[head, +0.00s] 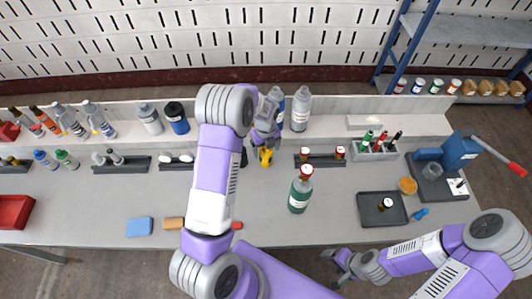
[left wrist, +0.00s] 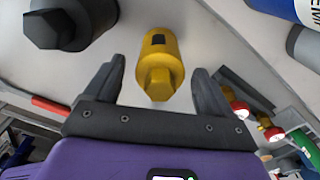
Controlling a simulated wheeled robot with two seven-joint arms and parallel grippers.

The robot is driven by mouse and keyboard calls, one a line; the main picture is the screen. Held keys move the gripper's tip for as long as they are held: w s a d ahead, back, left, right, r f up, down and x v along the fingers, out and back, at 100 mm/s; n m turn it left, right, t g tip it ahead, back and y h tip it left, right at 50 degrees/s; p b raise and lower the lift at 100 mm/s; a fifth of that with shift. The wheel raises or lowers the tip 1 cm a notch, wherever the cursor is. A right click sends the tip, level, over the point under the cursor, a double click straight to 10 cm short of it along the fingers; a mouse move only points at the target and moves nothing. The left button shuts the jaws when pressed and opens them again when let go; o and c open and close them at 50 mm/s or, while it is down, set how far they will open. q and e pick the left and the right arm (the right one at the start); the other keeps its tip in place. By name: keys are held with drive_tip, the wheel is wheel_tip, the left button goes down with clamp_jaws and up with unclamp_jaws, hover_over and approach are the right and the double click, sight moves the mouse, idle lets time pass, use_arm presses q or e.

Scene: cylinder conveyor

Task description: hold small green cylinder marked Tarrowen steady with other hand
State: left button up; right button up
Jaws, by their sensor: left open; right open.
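A green cylinder with a red cap and white label (head: 300,194) stands upright at the table's middle; its lettering is too small to read, so I cannot tell if it says Tarrowen. A smaller green-topped piece (head: 66,159) sits at the far left. My left gripper (left wrist: 157,75) is open, with a yellow cylinder (left wrist: 158,58) in front of and between its fingers; I cannot tell if they touch. That yellow cylinder also shows in the head view (head: 266,156), left of the green bottle. My right gripper (head: 339,265) is open and empty, below the table's front edge.
Behind the green bottle are a dark rack with red-topped pieces (head: 321,160) and a grey holder with markers (head: 374,149). A dark tray (head: 370,215) and a blue press with a red lever (head: 459,150) stand right. A blue block (head: 139,227) lies front left.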

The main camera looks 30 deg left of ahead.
use_arm(q)
wheel_tip(320, 180, down, 2)
drive_tip(key=shift+f, duration=0.2)
drive_tip(key=c, duration=1.1)
